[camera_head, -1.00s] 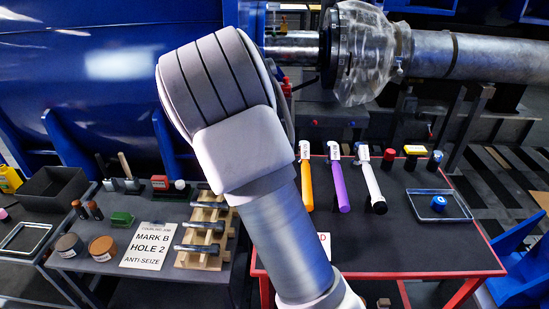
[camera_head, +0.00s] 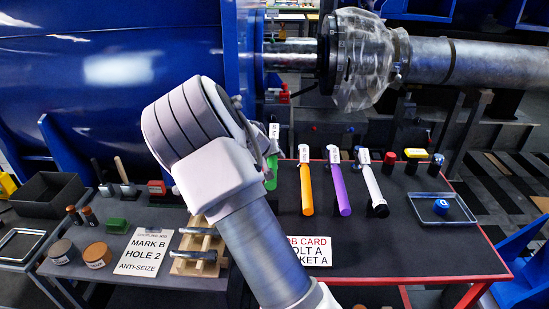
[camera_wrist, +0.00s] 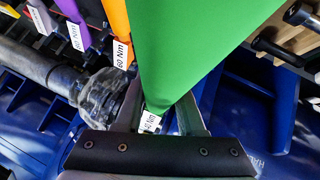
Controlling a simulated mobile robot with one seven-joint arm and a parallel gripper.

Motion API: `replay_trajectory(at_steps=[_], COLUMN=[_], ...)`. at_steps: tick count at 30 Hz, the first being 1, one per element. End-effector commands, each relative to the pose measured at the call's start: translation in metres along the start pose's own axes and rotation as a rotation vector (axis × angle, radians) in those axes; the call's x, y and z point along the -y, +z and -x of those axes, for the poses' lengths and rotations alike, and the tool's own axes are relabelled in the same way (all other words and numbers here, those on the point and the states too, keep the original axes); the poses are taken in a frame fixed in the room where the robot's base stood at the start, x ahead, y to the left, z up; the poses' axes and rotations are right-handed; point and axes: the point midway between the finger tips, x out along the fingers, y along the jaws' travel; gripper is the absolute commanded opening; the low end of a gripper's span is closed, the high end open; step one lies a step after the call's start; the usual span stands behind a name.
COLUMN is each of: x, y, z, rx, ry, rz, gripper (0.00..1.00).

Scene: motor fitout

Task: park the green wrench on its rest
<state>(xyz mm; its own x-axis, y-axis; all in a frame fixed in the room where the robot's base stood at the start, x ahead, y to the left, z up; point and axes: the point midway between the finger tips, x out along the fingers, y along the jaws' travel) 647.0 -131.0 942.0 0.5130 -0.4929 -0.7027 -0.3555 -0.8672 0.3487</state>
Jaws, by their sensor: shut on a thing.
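The green wrench (camera_head: 271,172) shows in part beside my arm in the head view, left of the orange wrench (camera_head: 306,188). Its handle (camera_wrist: 190,45) fills the middle of the wrist view, with a white label at the far end. My gripper (camera_wrist: 160,114) is shut on the green wrench; in the head view my arm hides most of the grip. The purple wrench (camera_head: 339,188) and the white wrench (camera_head: 371,185) lie further right in the same row. I cannot make out the green wrench's rest, or whether the wrench touches the table.
The red-edged table (camera_head: 430,245) has bare room at its front right. A job card (camera_head: 310,251) lies near its front. A clear tray with a blue item (camera_head: 440,207) stands at right. On the left bench are a wooden rack (camera_head: 190,262) and a sign (camera_head: 146,250).

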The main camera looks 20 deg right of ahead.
Motion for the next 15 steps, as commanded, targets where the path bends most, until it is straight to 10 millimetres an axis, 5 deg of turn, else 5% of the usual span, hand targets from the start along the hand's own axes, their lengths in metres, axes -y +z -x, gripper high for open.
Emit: replay_trajectory(at_steps=[15], x=[0.010], y=[0.015], z=[-0.019], rx=[-0.007], ry=[0.001], rz=[-0.004], gripper=[0.00])
